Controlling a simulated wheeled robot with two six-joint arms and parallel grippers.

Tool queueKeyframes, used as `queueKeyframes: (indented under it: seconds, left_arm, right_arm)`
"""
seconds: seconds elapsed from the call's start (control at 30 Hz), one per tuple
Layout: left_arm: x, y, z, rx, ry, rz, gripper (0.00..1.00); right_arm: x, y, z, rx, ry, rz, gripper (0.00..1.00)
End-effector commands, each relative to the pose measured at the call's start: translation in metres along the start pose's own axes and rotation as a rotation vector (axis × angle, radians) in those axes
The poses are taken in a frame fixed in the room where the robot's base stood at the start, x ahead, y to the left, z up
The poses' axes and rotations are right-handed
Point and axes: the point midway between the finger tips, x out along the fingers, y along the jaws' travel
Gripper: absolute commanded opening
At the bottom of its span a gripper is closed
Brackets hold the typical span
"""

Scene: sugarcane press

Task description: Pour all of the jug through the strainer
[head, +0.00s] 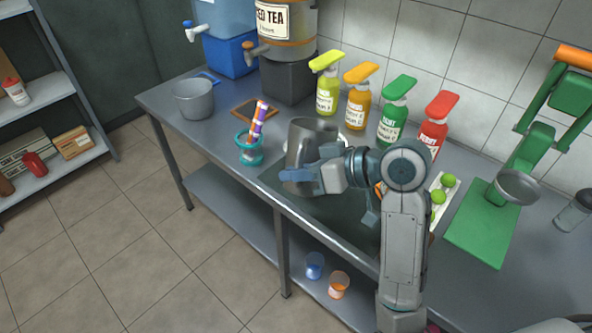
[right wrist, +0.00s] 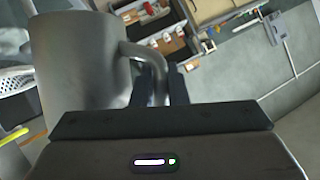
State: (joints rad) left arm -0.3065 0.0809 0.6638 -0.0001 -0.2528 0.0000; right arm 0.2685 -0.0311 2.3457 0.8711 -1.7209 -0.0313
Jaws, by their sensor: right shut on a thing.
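A grey metal jug (head: 312,134) is near the middle of the counter, roughly upright; its contents are not visible. My right gripper (head: 318,178) is shut on it, in front of its lower part. In the right wrist view the jug (right wrist: 80,65) fills the left, and the fingers (right wrist: 160,88) are at its handle (right wrist: 150,62). I cannot tell whether the jug touches the counter. A round metal bowl (head: 517,187), possibly the strainer, is by the green press (head: 530,150) at the right; I cannot see a mesh. My left gripper is out of view.
A teal cup (head: 249,154) with a striped stick stands left of the jug, and a grey pot (head: 193,99) farther left. Several pump bottles (head: 393,112) line the wall behind. A tray with green fruit (head: 438,197) and a green board (head: 483,232) lie to the right.

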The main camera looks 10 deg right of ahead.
Motion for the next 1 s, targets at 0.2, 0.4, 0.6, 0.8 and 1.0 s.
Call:
queueKeyframes:
  seconds: [0.2,0.4,0.6,0.8,1.0]
  left_arm:
    - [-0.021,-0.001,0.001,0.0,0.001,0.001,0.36]
    - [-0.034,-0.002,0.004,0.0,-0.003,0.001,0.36]
    - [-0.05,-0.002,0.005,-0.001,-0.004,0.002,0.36]
    - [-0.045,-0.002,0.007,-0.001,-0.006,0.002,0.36]
    - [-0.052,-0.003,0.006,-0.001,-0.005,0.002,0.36]
  right_arm:
    - [-0.007,0.005,-0.019,0.133,-0.028,-0.055,0.0]
    - [-0.011,0.015,-0.032,0.263,-0.055,-0.109,0.0]
    - [-0.017,0.016,-0.048,0.351,-0.074,-0.148,0.0]
    - [-0.015,0.016,-0.044,0.351,-0.073,-0.149,0.0]
    - [-0.017,0.016,-0.049,0.368,-0.076,-0.156,0.0]
